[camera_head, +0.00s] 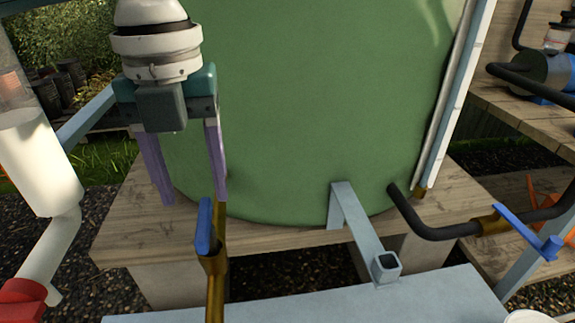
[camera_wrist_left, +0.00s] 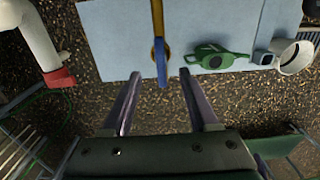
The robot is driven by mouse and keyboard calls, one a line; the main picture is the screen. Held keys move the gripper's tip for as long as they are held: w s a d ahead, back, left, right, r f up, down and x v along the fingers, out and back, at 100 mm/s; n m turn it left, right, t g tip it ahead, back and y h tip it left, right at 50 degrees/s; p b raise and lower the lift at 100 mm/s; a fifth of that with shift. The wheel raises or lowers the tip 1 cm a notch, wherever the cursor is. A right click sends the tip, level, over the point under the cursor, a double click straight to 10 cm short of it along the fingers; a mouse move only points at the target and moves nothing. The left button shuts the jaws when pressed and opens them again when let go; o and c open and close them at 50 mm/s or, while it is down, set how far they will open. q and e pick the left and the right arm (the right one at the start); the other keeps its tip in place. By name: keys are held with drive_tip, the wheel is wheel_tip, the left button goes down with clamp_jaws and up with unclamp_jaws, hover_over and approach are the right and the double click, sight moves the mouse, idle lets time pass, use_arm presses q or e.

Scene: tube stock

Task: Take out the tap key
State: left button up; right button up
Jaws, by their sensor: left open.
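A brass-coloured upright piece (camera_head: 214,265) carries a blue bar (camera_head: 204,228) at its top. This is the likeliest tap key, but I cannot tell for sure. The blue bar also shows in the left wrist view (camera_wrist_left: 161,62), its end between the fingertips in the picture. My left gripper (camera_head: 195,198) is open and empty, with purple fingers pointing down. In the head view it hangs just above and left of the blue bar. The left wrist view shows the open fingers (camera_wrist_left: 160,73) too; contact with the bar is not visible. My right gripper is not in view.
A large green tank (camera_head: 310,100) stands on a wooden platform (camera_head: 125,215) behind. A square pale-blue tube (camera_head: 362,240) juts forward. A black pipe (camera_head: 430,230) meets another blue-handled valve (camera_head: 530,232).

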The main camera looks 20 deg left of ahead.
sight(202, 218)
use_arm(q)
wheel_tip(202, 218, down, 7)
drive_tip(key=shift+d+r+b, duration=0.1)
drive_tip(key=shift+r+b, duration=0.05)
drive_tip(key=shift+b, duration=0.65)
clamp_jaws()
